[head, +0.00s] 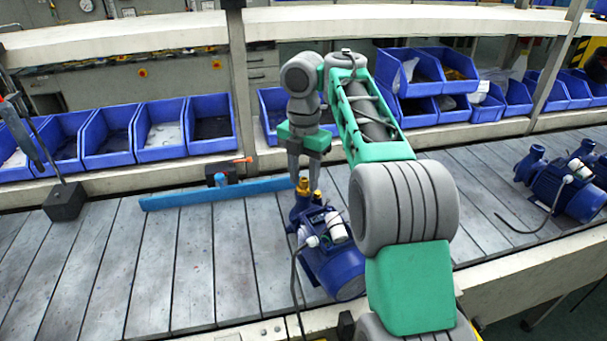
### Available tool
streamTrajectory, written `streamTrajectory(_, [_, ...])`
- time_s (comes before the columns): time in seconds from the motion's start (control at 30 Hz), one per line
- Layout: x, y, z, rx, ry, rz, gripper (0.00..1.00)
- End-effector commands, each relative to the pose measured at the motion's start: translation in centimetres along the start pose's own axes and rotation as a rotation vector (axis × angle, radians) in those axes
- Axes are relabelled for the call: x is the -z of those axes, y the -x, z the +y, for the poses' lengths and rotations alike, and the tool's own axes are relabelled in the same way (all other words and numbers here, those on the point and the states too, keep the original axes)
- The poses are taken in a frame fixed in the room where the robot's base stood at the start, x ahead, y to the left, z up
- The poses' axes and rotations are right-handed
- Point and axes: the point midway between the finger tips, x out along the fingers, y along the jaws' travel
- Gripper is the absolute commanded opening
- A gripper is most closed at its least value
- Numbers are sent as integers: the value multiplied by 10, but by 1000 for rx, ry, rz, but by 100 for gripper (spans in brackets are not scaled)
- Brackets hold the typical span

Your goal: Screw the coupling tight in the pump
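A blue pump (335,268) stands on the slatted bench near the middle of the head view. A brass coupling (303,187) sits upright at the top of the pump's blue port. My gripper (305,183) points straight down over the coupling. Its two fingers are apart, with their tips on either side of the coupling's top. Whether they press on it is too small to tell. The coupling's thread is hidden, so how deep it sits does not show.
A long blue bar (215,193) lies behind the pump, with an orange-tipped tool (232,168) by it. Blue bins (108,133) line the back. More blue pumps (565,185) stand at right. A dark block (64,200) is at left. The bench's left front is clear.

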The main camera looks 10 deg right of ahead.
Motion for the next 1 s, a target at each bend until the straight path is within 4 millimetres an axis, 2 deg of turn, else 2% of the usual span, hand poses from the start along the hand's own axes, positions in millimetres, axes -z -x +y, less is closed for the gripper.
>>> streamTrajectory(0.23, [0, 1, 0, -1, 35, -1, 38])
streamTrajectory(0.4, [0, 2, 0, 0, 313, 0, 38])
streamTrajectory(0.73, [0, 0, 0, 0, 318, -1, 38])
streamTrajectory(1.0, [0, 0, 0, 0, 316, -1, 17])
